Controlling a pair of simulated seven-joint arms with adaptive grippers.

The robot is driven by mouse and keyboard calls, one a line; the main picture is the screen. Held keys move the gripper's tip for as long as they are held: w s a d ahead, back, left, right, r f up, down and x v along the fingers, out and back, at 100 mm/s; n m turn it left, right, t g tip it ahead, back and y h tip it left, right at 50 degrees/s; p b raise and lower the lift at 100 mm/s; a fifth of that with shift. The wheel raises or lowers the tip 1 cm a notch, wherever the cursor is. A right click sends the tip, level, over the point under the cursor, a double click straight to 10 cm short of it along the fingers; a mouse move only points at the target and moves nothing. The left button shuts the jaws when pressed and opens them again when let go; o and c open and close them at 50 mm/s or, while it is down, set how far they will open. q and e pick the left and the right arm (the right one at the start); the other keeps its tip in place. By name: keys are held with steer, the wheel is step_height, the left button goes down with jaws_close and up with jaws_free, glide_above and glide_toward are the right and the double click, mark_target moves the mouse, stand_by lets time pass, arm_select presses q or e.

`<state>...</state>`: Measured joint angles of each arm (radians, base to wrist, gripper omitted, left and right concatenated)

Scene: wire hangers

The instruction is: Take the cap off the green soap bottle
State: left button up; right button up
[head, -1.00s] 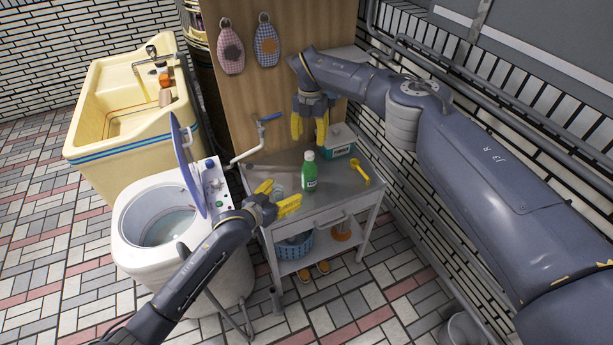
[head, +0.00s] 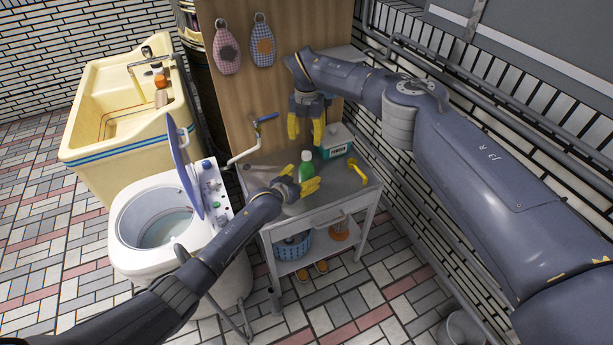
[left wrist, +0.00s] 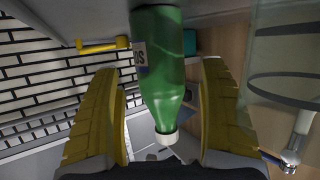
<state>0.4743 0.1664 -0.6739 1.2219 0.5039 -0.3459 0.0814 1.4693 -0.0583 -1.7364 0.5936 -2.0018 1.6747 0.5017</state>
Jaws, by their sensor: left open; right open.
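The green soap bottle (head: 307,168) stands upright on the metal cart, with its white cap (head: 307,155) on top. In the left wrist view the green bottle (left wrist: 160,65) shows upside down between my yellow fingers, with its white cap (left wrist: 166,135) on. My left gripper (head: 302,185) is open at the bottle, with a finger on each side and visible gaps; in the head view it hides the bottle's lower part. My right gripper (head: 306,130) is open and empty, pointing down above the back of the cart.
A teal powder box (head: 336,142) and a yellow scoop (head: 357,171) are on the cart (head: 341,190) right of the bottle. A tap with a blue handle (head: 266,117) is behind. An open washing machine (head: 130,255) stands left. A clear container (left wrist: 283,60) shows in the left wrist view.

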arm_select(q)
steer(key=shift+x, duration=1.35)
steer(key=shift+c, duration=0.2)
